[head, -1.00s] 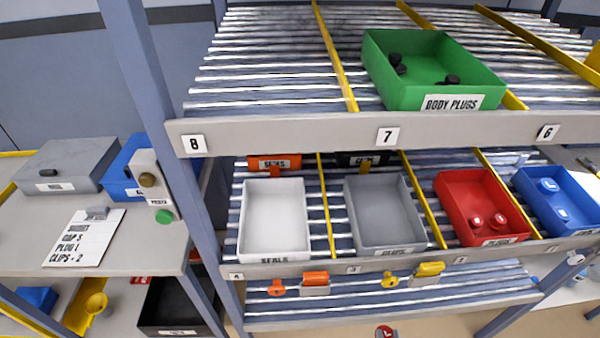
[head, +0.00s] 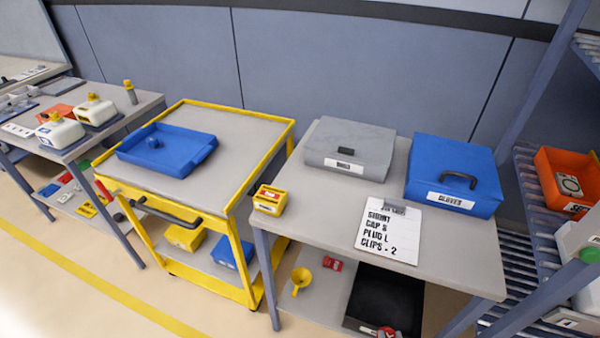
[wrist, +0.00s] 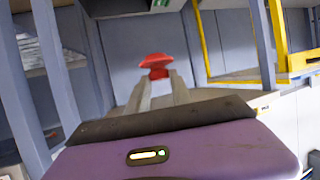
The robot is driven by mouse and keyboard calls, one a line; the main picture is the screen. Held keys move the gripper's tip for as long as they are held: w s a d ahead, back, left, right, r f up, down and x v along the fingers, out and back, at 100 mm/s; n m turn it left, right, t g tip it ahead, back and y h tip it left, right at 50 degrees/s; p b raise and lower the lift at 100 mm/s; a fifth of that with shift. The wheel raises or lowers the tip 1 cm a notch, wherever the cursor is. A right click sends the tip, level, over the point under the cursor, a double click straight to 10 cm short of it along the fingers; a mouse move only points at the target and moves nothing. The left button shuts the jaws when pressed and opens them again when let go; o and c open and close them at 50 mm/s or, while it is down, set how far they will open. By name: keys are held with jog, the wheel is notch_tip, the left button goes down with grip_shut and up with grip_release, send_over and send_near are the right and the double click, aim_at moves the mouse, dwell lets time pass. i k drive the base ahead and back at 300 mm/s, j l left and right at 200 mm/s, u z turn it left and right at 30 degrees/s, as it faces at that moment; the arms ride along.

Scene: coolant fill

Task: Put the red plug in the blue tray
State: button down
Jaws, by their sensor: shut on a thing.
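The red plug (wrist: 155,63) is between the fingertips of my gripper (wrist: 158,80) in the wrist view, gripped at its narrower lower part. In the head view the plug (head: 387,332) shows only at the bottom edge, mostly cut off. The blue tray (head: 190,167) lies on top of the yellow-framed cart, left of centre in the head view. A small blue round piece (head: 152,142) sits in the tray. My gripper is well apart from the tray, to its right and nearer to me.
Right of the cart, a grey table (head: 325,205) holds a grey case (head: 350,148), a blue gloves case (head: 453,180), an order card (head: 390,232) and a small yellow box (head: 270,200). A black bin (head: 385,300) is below. Another table with bottles (head: 60,132) stands at left.

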aim_at(182, 155)
jog(key=i+j, duration=0.1)
jog(key=j, duration=0.3)
jog(key=i+j, duration=0.15)
jog(key=j, duration=0.25)
jog(key=i+j, duration=0.1)
jog(key=j, duration=0.25)
jog(key=i+j, duration=0.15)
jog(key=j, duration=0.25)
jog(key=i+j+u, duration=0.1)
jog(key=j, duration=0.3)
